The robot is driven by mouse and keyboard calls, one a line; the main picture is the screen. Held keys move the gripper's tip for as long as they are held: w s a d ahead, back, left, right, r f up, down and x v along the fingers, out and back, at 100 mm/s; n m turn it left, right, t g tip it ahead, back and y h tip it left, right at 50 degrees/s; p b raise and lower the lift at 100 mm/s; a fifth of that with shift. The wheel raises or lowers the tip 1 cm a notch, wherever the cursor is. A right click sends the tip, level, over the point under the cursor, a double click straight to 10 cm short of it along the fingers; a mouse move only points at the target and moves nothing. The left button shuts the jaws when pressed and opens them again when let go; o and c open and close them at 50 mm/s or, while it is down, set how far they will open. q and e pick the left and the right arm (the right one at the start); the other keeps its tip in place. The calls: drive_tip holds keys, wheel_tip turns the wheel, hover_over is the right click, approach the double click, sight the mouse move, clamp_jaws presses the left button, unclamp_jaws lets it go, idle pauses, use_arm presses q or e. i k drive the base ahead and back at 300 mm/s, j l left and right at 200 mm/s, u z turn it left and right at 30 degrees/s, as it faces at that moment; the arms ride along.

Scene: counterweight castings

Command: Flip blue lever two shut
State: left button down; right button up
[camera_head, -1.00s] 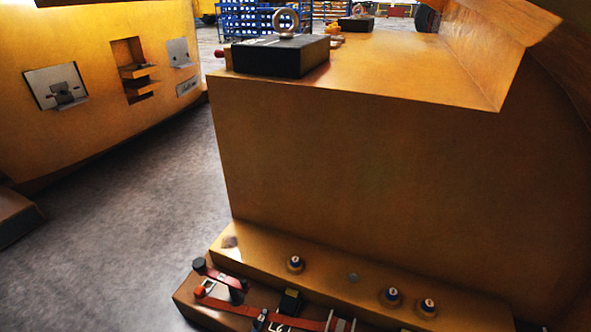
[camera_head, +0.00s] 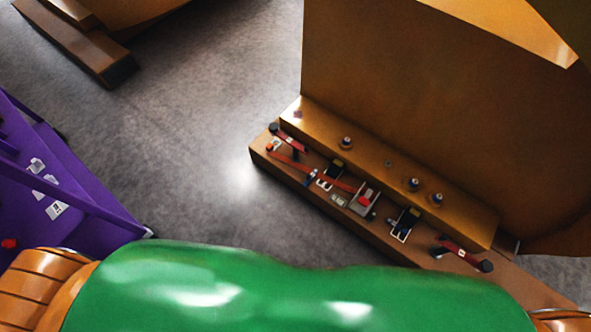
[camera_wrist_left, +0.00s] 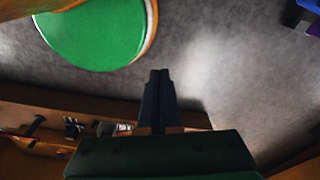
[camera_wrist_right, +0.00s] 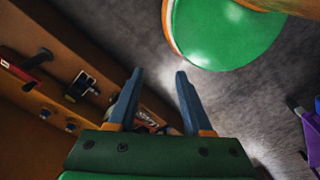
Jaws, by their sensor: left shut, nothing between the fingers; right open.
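A low orange ledge (camera_head: 265,158) in the head view carries several levers and fittings. A small dark blue lever (camera_head: 310,178) sits near white lettering on its left half. A dark blue and black fitting with a white edge (camera_head: 403,222) is further right; it also shows in the right wrist view (camera_wrist_right: 80,86). I cannot read which is blue lever two, nor its position. My left gripper (camera_wrist_left: 158,74) is shut and empty, with the ledge beyond it. Neither gripper shows in the head view.
Red levers (camera_head: 287,160) and (camera_head: 466,253) lie at both ends of the ledge. Round knobs (camera_head: 413,184) stand on the step behind, below a tall orange block (camera_head: 400,90). A purple rack (camera_head: 75,200) stands at left. The grey floor (camera_head: 200,120) between is clear.

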sight(309, 177)
drive_tip(key=i+j+z, duration=0.35)
drive_tip(key=z, duration=0.15)
drive_tip(key=i+j+z, duration=0.25)
drive_tip(key=j+z, duration=0.2)
